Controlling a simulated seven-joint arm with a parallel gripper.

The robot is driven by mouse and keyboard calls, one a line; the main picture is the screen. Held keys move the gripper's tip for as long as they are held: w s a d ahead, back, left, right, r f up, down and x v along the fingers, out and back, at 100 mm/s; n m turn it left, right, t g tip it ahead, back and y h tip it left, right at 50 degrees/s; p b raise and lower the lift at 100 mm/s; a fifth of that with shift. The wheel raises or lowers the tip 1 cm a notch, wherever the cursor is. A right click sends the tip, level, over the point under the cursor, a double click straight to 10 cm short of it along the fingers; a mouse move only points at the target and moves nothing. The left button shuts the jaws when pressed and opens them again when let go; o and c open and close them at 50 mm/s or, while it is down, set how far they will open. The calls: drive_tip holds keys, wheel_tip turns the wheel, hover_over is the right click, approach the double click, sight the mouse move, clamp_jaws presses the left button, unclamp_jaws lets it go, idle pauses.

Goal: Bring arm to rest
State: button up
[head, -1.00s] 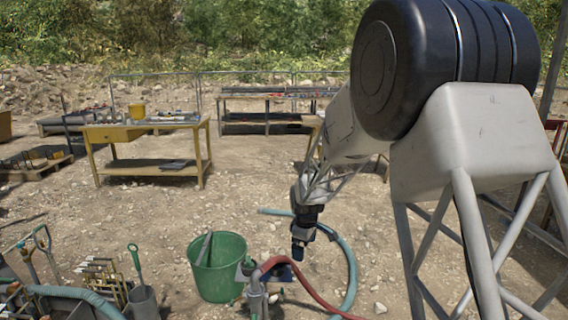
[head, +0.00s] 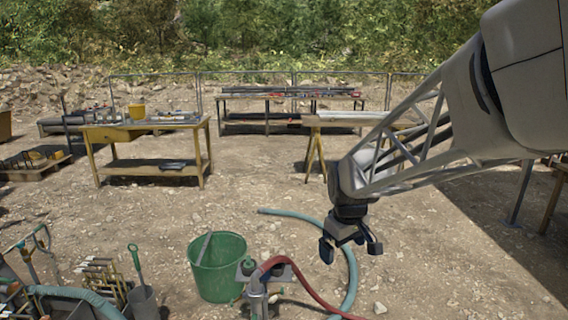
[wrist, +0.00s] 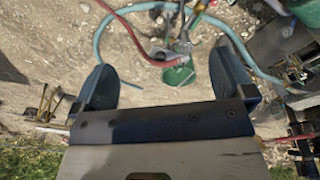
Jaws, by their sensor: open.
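My gripper (head: 350,250) hangs from my arm at the right of centre in the head view, pointing down above the gravel. Its two fingers are spread apart with nothing between them. In the wrist view my gripper (wrist: 160,85) also shows open, with a dark finger at each side. Beyond the fingers the wrist view shows bare ground, hoses and a green bucket.
A green bucket (head: 218,268) stands left of my gripper. A metal pipe fitting (head: 258,292) with a red hose (head: 300,285) stands beside it. A teal hose (head: 347,262) curves on the ground. A yellow workbench (head: 150,165) stands behind; open gravel lies at right.

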drive_tip(key=s+d+r+m, duration=0.1)
drive_tip(key=s+d+m, duration=0.1)
drive_tip(key=s, duration=1.1)
drive_tip(key=s+d+r+m+t, duration=0.1)
drive_tip(key=s+m, duration=0.3)
drive_tip(key=s, duration=0.9)
drive_tip(key=shift+s+d+r+m, duration=0.2)
drive_tip(key=shift+d+m, duration=0.2)
drive_tip(key=shift+d, duration=0.3)
